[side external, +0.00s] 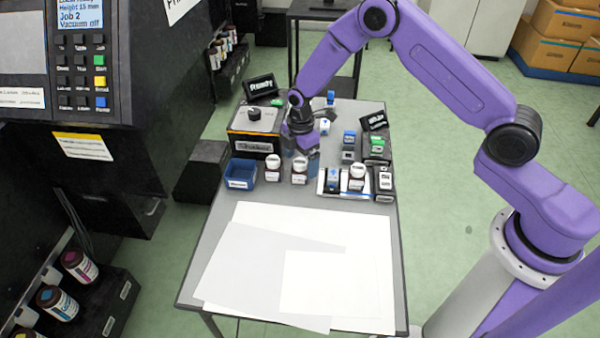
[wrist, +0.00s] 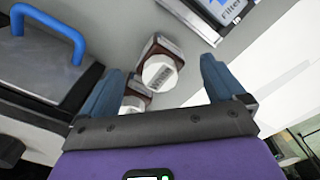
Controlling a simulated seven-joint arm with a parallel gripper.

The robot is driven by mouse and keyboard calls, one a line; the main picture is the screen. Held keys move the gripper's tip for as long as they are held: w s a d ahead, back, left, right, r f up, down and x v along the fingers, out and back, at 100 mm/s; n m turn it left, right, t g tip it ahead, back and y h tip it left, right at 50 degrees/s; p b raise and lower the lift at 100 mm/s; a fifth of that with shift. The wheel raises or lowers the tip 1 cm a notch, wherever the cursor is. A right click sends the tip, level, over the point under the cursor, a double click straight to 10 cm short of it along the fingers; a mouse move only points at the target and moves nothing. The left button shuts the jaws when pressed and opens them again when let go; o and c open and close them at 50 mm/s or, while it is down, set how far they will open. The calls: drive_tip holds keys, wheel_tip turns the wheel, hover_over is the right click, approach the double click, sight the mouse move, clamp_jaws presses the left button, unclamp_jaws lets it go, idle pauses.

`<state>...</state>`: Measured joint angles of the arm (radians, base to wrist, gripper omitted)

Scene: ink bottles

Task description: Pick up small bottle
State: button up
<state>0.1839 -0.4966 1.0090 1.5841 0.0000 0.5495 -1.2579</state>
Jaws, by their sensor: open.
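Two small brown bottles with white caps stand side by side on the table in the side view, a left one (side external: 273,168) and a right one (side external: 299,171). My gripper (side external: 301,155) is above and just behind them, pointing down. In the wrist view, my gripper (wrist: 160,68) has its two blue fingers spread wide with nothing clamped. One white-capped bottle (wrist: 160,70) shows between the fingers. A second bottle (wrist: 135,102) is partly hidden behind the gripper body, near the left finger. A third white-capped bottle (side external: 357,178) stands farther right on a tray.
A blue bin (side external: 241,174) stands left of the bottles. The shaker box (side external: 253,145) is behind it. A tray with a blue-and-white item (side external: 332,181) and black-and-white boxes (side external: 383,183) lies right. White sheets (side external: 330,285) cover the front of the table.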

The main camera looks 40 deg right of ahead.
drive_tip(key=shift+f, duration=0.8)
drive_tip(key=c, duration=1.1)
drive_tip(key=shift+r, duration=0.1)
drive_tip(key=shift+r, duration=0.35)
wheel_tip(320, 180, up, 2)
drive_tip(key=shift+w+r, duration=0.1)
drive_tip(key=s+d+r, duration=0.1)
drive_tip(key=s+r, duration=0.2)
drive_tip(key=s, duration=0.1)
drive_tip(key=s+r, duration=0.3)
drive_tip(key=s, duration=0.2)
drive_tip(key=s+d+r, duration=0.1)
drive_tip(key=s+r, duration=0.3)
drive_tip(key=s, duration=0.1)
drive_tip(key=shift+d, duration=0.35)
